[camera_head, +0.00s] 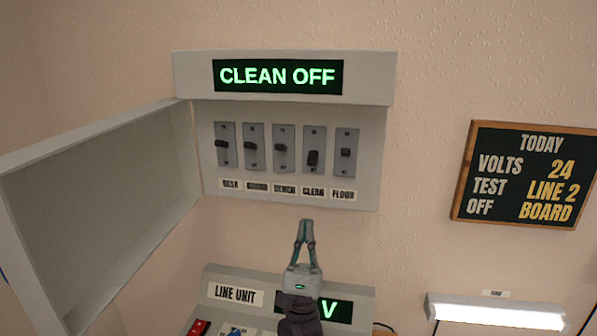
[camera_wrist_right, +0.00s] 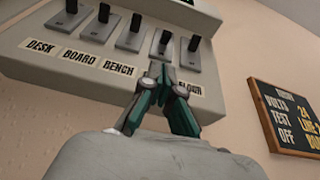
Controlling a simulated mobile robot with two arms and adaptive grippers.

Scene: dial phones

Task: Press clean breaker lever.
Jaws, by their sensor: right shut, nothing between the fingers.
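The breaker panel (camera_head: 290,190) is on the wall with a row of levers labelled DESK, BOARD, BENCH, CLEAN and FLOOR. The CLEAN lever (camera_head: 313,158) sits lower than the others. The green display (camera_head: 278,77) above reads CLEAN OFF. My right gripper (camera_head: 305,222) is shut and empty, below the panel and under the CLEAN label, pointing up. In the right wrist view, the CLEAN lever (camera_wrist_right: 163,42) shows above the fingertips (camera_wrist_right: 161,68), which cover its label. Whether the fingers touch the panel is unclear. My left gripper is not in view.
The panel's door (camera_head: 100,205) hangs open to the left. A line unit (camera_head: 235,295) with a partly hidden display stands below. A blackboard (camera_head: 525,175) and a lit white lamp (camera_head: 497,312) are on the right. Bare wall lies between panel and blackboard.

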